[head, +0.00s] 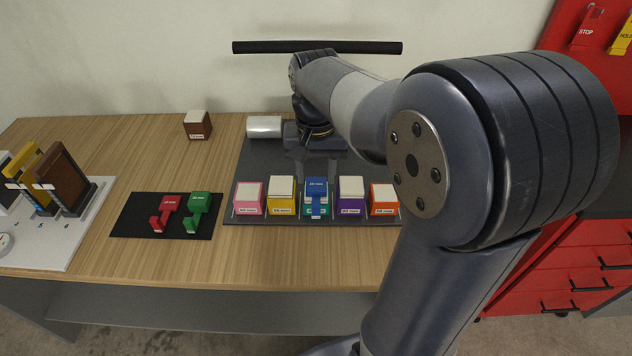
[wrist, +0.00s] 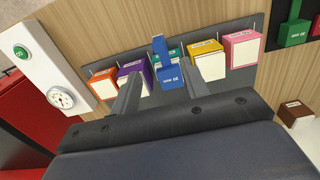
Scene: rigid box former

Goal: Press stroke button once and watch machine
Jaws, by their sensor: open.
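In the wrist view a round green button (wrist: 22,51) with a light mark sits on a white panel (wrist: 40,70) at the left; I cannot read whether it is the stroke button. A round dial (wrist: 60,97) is on the same panel. My gripper (wrist: 163,75) is open, its two fingers apart, pointing toward the row of boxes and well to the right of the button. A blue piece (wrist: 172,77) shows between the fingers, over a teal box; I cannot tell whether any finger touches it.
A dark mat (head: 250,160) holds pink (head: 249,205), yellow (head: 281,208), teal (head: 315,212), purple (head: 350,208) and orange (head: 384,208) boxes. Red and green pieces lie on a black mat (head: 130,222). Red drawers (head: 590,257) stand right.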

